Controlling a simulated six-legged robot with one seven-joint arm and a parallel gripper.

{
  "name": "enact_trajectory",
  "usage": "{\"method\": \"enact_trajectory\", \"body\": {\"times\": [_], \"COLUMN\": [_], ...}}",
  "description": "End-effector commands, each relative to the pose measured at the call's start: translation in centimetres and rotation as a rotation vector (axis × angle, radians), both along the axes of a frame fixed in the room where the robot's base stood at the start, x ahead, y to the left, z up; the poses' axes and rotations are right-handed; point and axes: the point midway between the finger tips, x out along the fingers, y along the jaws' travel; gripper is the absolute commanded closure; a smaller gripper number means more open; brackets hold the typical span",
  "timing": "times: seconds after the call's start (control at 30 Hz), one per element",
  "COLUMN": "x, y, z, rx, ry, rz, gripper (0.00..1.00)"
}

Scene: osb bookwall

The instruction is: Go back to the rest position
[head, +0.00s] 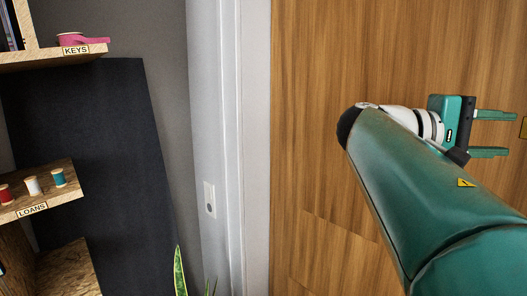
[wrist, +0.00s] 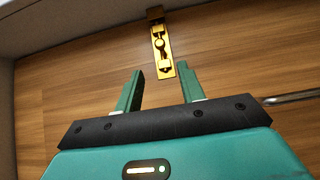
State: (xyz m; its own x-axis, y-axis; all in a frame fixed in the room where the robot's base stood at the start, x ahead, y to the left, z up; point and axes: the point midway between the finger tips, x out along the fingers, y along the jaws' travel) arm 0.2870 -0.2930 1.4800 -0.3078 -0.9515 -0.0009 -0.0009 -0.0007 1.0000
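My gripper (head: 492,133) is at the right of the head view, in front of a wooden door (head: 315,110), with its two green fingers apart. In the wrist view my gripper (wrist: 160,82) is open, with nothing between its fingers. Beyond the fingertips a brass bolt or latch plate (wrist: 162,48) is fixed to the wood. The gap between fingertips and brass plate is hard to judge. Only a small yellow edge (head: 524,128) shows at the head view's right border.
At the left, a KEYS shelf (head: 40,58) holds a pink item (head: 82,40). A LOANS shelf (head: 50,200) below holds thread spools (head: 33,186). A pale door frame (head: 256,150), a wall switch (head: 209,199) and plant leaves (head: 179,272) stand between shelves and door. A metal bar (wrist: 290,98) shows at right.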

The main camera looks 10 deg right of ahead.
Motion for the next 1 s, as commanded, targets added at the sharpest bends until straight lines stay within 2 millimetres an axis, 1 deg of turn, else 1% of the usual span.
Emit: {"method": "enact_trajectory", "body": {"times": [0.07, 0.17, 0.27, 0.3, 0.37, 0.4, 0.47, 0.5, 0.57, 0.6, 0.67, 0.7, 0.8, 0.83, 0.9, 1.0], "x": [0.1, 0.5, 1.3, 1.7, 2.1, 2.3, 2.6, 2.7, 2.6, 2.5, 2.3, 2.0, 1.3, 1.0, 0.6, 0.2], "y": [0.2, 0.9, 2.7, 3.7, 5.6, 6.9, 9.2, 10.8, 13.3, 15.1, 18.0, 19.9, 24.2, 25.3, 27.2, 28.9], "z": [-0.4, -2.6, -7.0, -9.2, -12.8, -15.1, -18.5, -20.7, -23.8, -25.8, -28.6, -30.3, -33.8, -34.5, -35.9, -36.9], "rx": [0.014, 0.08, 0.216, 0.285, 0.4, 0.475, 0.59, 0.668, 0.785, 0.866, 0.987, 1.067, 1.25, 1.297, 1.385, 1.457], "ry": [-0.003, -0.019, -0.055, -0.077, -0.113, -0.14, -0.184, -0.215, -0.266, -0.302, -0.36, -0.4, -0.497, -0.521, -0.572, -0.617], "rz": [0.011, 0.068, 0.172, 0.222, 0.297, 0.344, 0.409, 0.448, 0.502, 0.534, 0.576, 0.597, 0.63, 0.635, 0.637, 0.634], "gripper": [0.61, 0.61, 0.61, 0.61, 0.61, 0.61, 0.61, 0.61, 0.61, 0.61, 0.61, 0.61, 0.61, 0.61, 0.61, 0.61]}}
